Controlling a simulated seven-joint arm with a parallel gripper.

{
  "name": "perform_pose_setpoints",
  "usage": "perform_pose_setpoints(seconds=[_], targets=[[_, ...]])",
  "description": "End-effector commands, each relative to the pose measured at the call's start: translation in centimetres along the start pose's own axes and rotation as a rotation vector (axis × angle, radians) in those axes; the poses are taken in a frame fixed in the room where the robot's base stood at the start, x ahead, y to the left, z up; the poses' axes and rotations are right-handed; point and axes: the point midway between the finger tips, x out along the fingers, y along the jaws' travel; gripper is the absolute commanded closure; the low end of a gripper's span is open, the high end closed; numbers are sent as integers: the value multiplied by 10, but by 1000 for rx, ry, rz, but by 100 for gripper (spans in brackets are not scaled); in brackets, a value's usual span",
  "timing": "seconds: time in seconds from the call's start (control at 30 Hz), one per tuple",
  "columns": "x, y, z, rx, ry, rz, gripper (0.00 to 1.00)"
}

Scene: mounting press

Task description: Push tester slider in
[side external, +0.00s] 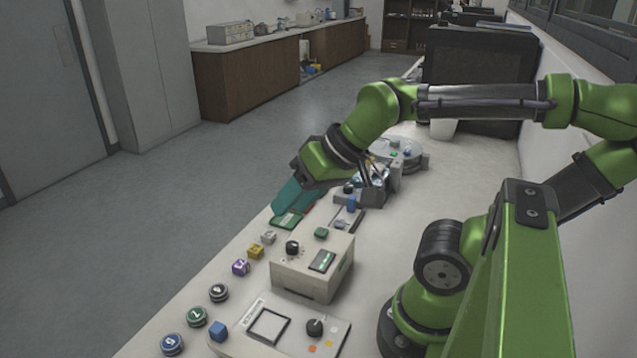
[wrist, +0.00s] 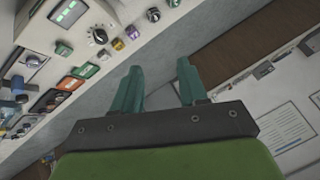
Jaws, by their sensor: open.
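The beige tester box (side external: 313,265) stands on the bench, with a black knob (side external: 292,247) and a small green display (side external: 323,261). It also shows at the upper left of the wrist view (wrist: 40,35). I cannot make out for certain which part is its slider. A blue upright piece (side external: 351,203) stands on a low device behind the box. My gripper (side external: 284,208) is open, its teal fingers apart, over the bench's left edge beyond the tester. In the wrist view nothing is between the fingertips (wrist: 158,66).
Small coloured cubes and round numbered pieces line the bench's left edge, including a yellow cube (side external: 256,251). A panel with a square frame (side external: 269,325) and a knob lies in front. A round grey device (side external: 407,158) stands behind. Floor is open left of the bench.

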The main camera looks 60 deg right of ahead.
Motion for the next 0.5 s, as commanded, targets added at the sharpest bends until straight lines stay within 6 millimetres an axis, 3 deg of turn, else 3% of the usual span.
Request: perform_pose_setpoints(seconds=[0.13,0.27,0.37,0.5], targets=[[1,3,-1,11,1,7,51],[13,24,-12,95,-36,65,51],[22,55,-40,221,-68,136,51],[30,122,-82,458,-121,262,51]])
